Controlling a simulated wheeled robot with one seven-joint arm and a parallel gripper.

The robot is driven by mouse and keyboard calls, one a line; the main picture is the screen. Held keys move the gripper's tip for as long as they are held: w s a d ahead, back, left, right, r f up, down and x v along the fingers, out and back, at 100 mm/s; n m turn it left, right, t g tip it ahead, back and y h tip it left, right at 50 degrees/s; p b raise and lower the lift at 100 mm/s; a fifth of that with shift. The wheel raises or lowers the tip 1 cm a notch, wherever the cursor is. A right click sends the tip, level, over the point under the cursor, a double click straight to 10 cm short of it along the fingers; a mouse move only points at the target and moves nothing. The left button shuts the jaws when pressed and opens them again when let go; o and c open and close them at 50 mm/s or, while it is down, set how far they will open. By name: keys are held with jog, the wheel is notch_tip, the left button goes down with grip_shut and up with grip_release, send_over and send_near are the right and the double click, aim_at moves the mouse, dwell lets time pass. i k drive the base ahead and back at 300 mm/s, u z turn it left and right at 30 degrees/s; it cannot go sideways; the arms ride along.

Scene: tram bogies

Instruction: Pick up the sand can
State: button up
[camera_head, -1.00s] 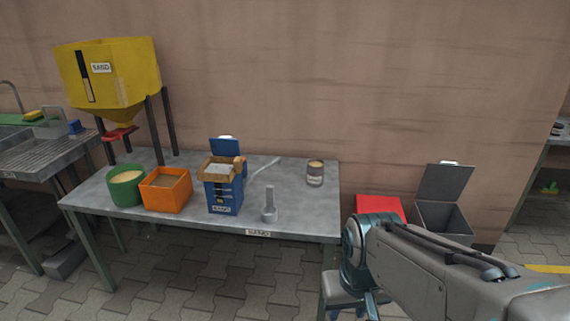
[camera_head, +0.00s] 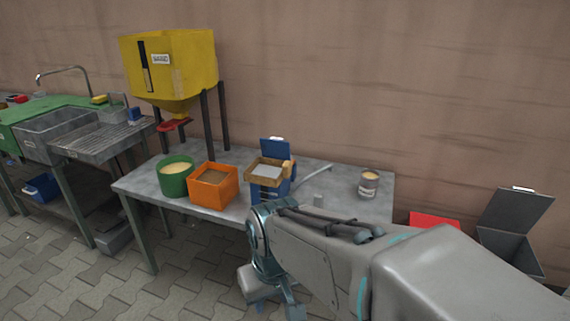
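A small metal can (camera_head: 368,185) with a pale label and sand-coloured contents stands upright near the right end of the grey table (camera_head: 143,187). A green round tub (camera_head: 175,180) with sand-coloured contents stands at the table's left side. I cannot read a label that tells which one is the sand can. My gripper (camera_head: 276,295) hangs low in front of the table, left of the small can and apart from it. My arm hides part of the gripper and the table's front edge, and I cannot tell how far the fingers are apart.
A yellow hopper (camera_head: 190,65) stands on dark legs at the table's left. An orange box (camera_head: 213,188) and a blue box with a sieve-like tray (camera_head: 268,174) stand mid-table. A sink (camera_head: 60,130) is at left, an open grey bin (camera_head: 510,240) at right.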

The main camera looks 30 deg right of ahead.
aim_at(369, 178)
jog(key=z, duration=0.05)
jog(key=i, duration=0.6)
jog(key=z, duration=0.9)
jog(key=i, duration=0.75)
jog(key=z, duration=0.1)
